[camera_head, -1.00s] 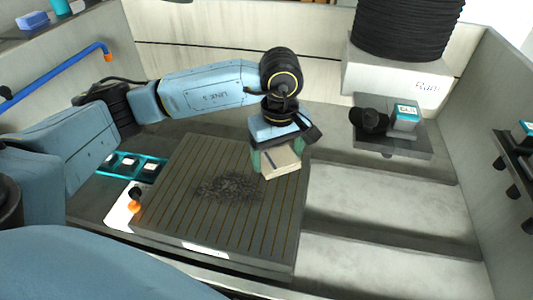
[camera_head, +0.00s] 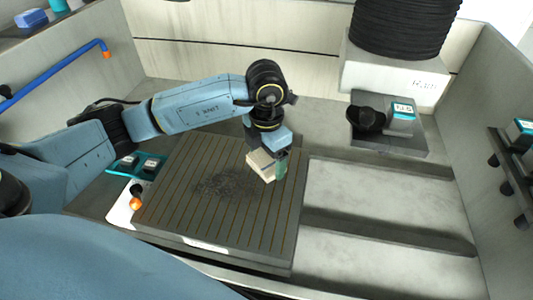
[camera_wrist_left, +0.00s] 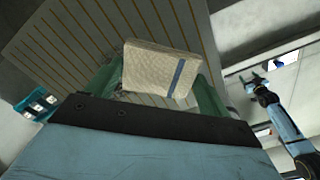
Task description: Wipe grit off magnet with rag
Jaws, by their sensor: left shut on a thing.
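The magnet (camera_head: 270,222) is a dark flat slab with thin brass-coloured stripes, in the middle of the head view. A dark patch of grit (camera_head: 222,186) lies on its upper middle part. My left gripper (camera_head: 272,168) is over the magnet's upper right part, to the right of the grit. It is shut on the folded cream rag (camera_head: 259,165). In the left wrist view the rag (camera_wrist_left: 158,68), with a blue stripe, sits between the green fingers. I cannot tell whether the rag touches the magnet. My right gripper does not show in the head view.
A dark block with a teal-labelled device (camera_head: 403,117) is at the back right. Grey bed (camera_head: 390,190) right of the magnet is clear.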

